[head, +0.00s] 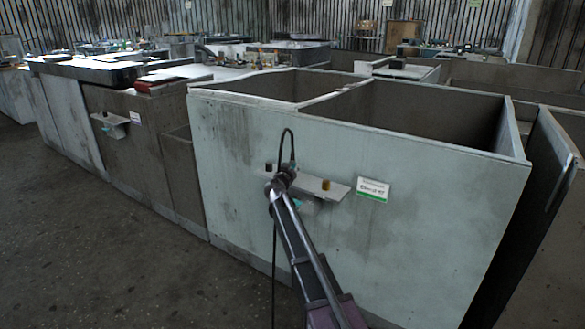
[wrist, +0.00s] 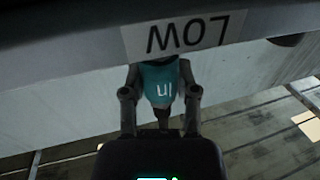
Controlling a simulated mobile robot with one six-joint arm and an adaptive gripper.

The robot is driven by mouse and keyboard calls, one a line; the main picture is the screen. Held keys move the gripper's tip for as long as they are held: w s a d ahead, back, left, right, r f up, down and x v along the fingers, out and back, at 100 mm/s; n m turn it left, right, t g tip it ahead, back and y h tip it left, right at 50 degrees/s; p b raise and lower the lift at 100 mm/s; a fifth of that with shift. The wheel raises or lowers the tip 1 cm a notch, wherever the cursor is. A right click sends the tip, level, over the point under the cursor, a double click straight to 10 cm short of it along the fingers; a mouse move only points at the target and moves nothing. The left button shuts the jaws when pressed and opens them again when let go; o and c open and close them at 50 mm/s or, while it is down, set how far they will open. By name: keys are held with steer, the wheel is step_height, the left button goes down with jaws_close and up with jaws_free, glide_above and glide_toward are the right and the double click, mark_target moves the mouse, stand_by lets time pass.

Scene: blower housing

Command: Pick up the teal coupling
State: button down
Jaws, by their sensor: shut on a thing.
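The teal coupling (wrist: 162,84) is between the two fingers of my gripper (wrist: 160,98) in the wrist view. It has white marks on its side and a dark lower end. The fingers are shut on it from both sides. In the head view my gripper (head: 282,182) is at the left part of a small wall shelf (head: 312,184). A small teal patch (head: 304,204) shows just below the shelf there; I cannot tell whether it is the held coupling.
A white label reading LOW (wrist: 188,35), upside down, is on a dark edge close above the coupling.

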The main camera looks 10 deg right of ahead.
mark_target(292, 158)
steer(key=shift+r+p, duration=1.7)
steer(key=shift+r, duration=0.1)
steer(key=s+r+p, duration=0.1)
steer(key=s, duration=1.5)
steer(key=shift+d+r, duration=0.15)
steer(key=shift+d, duration=0.15)
steer(key=shift+r, duration=0.1)
step_height(292, 158, up, 42)
steer(key=p, duration=4.3)
steer(key=shift+r, duration=0.25)
